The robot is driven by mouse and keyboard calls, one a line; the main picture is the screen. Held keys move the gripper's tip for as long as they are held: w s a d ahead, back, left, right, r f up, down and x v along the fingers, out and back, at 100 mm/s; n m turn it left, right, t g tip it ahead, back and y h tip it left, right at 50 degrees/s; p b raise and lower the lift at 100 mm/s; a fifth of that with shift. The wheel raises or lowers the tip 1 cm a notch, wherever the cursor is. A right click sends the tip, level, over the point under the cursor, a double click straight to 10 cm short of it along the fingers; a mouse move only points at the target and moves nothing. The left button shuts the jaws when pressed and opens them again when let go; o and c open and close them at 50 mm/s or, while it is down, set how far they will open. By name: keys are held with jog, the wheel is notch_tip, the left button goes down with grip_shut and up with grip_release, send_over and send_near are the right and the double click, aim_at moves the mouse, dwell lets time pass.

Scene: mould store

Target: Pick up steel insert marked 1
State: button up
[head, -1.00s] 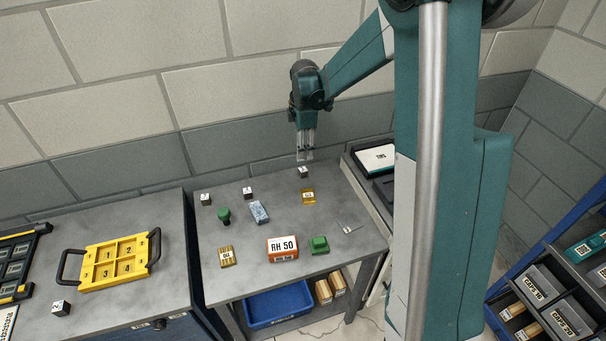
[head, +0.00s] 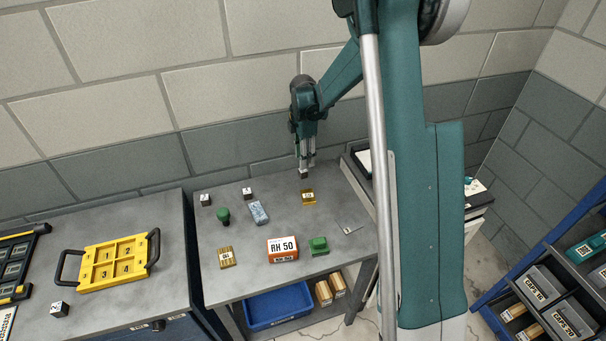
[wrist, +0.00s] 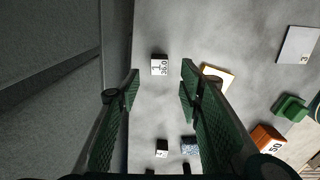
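The steel insert marked 1 (wrist: 159,66) is a small block with a white top reading "1" and "36.0" in the wrist view. It stands upright on the grey table. In the head view this insert (head: 304,175) shows as a dark block at the table's back edge, just under my fingertips. My gripper (wrist: 160,82) is open, its green-padded fingers on either side of the insert's line, with the insert ahead of the tips and not gripped. In the head view my gripper (head: 305,164) points down above it, partly hiding its top.
Two similar blocks (head: 206,200) (head: 247,193) stand left. The wall is close behind. A yellow numbered tray (head: 115,262) lies on the left bench.

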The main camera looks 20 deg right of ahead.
jog(key=shift+f, duration=1.2)
jog(key=shift+f, duration=0.1)
jog(key=shift+f, duration=2.55)
jog(key=c, duration=1.1)
jog(key=shift+r, duration=0.15)
jog(key=shift+r, duration=4.9)
